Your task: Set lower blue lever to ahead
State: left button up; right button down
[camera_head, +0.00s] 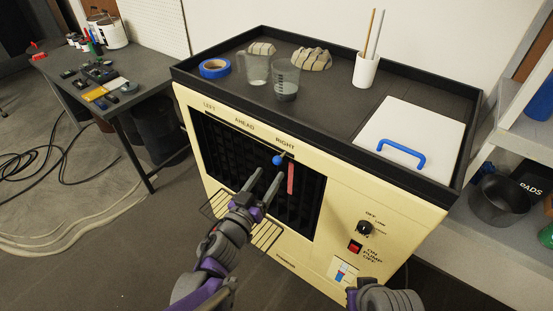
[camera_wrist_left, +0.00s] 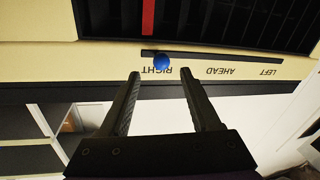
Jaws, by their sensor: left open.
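The blue lever knob (camera_head: 278,160) sits at the RIGHT end of the slot in the cream cabinet's front, below the RIGHT label. My left gripper (camera_head: 267,175) is open, with its two fingers pointing at the knob from the front. In the left wrist view, which is upside down, the knob (camera_wrist_left: 161,61) shows just beyond the gap between the spread fingertips (camera_wrist_left: 160,74). Nothing is between the fingers. The AHEAD label (camera_wrist_left: 221,72) is at the middle of the slot. Part of my right arm is at the bottom right; its fingers are not clear.
A red strip (camera_head: 290,177) hangs on the dark grille near the knob. A wire rack (camera_head: 265,236) juts out below the grille. A black knob (camera_head: 364,228) and red switch (camera_head: 355,247) are to the right. The cabinet top (camera_head: 330,112) holds cups and tape.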

aim_at(277, 161)
pick_arm(q)
jog(key=x, duration=0.7)
grip_shut()
jog(key=shift+a, duration=0.1)
dwell(1.2)
